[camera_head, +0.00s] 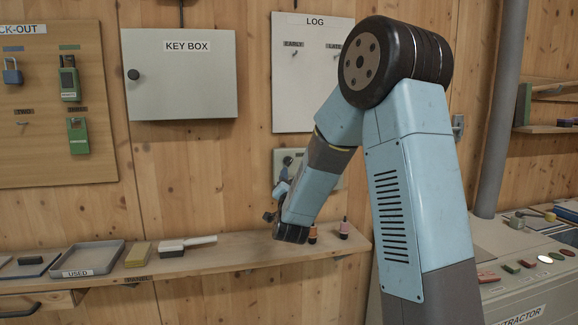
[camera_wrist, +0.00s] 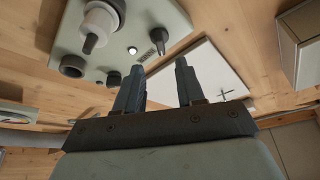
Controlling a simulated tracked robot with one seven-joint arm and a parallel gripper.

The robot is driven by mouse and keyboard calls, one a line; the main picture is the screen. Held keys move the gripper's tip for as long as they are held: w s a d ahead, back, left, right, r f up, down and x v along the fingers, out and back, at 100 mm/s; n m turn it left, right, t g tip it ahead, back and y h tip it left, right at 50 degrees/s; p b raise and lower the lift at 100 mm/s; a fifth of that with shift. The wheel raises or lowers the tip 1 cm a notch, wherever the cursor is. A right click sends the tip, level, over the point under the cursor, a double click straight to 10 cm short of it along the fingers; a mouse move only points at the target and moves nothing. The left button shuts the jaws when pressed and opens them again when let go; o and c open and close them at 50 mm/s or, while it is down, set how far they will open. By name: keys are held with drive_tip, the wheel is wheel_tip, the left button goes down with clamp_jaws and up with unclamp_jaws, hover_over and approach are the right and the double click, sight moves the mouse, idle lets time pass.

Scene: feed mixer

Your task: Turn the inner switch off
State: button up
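A grey-green switch panel (camera_wrist: 120,35) is on the wood wall at the upper left of the wrist view. It carries a large white-collared knob (camera_wrist: 101,20), a black round part (camera_wrist: 73,66), a small white button or lamp (camera_wrist: 132,50) and a dark lever-like switch (camera_wrist: 157,36) beside a small label. I cannot tell which is the inner switch. My gripper (camera_wrist: 158,68) has its two fingers apart with nothing between them, below the panel. In the head view the panel (camera_head: 331,177) is partly hidden behind my arm.
The key box (camera_head: 180,85) and log board (camera_head: 300,100) hang above. A grey pipe (camera_head: 500,110) stands right.

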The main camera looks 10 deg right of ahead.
sight(289, 163)
drive_tip(key=x, duration=0.8)
drive_tip(key=shift+w+d+r, duration=0.1)
drive_tip(key=shift+w+r, duration=0.05)
drive_tip(key=shift+w, duration=0.05)
clamp_jaws()
drive_tip(key=shift+a, duration=0.25)
drive_tip(key=shift+d, duration=0.2)
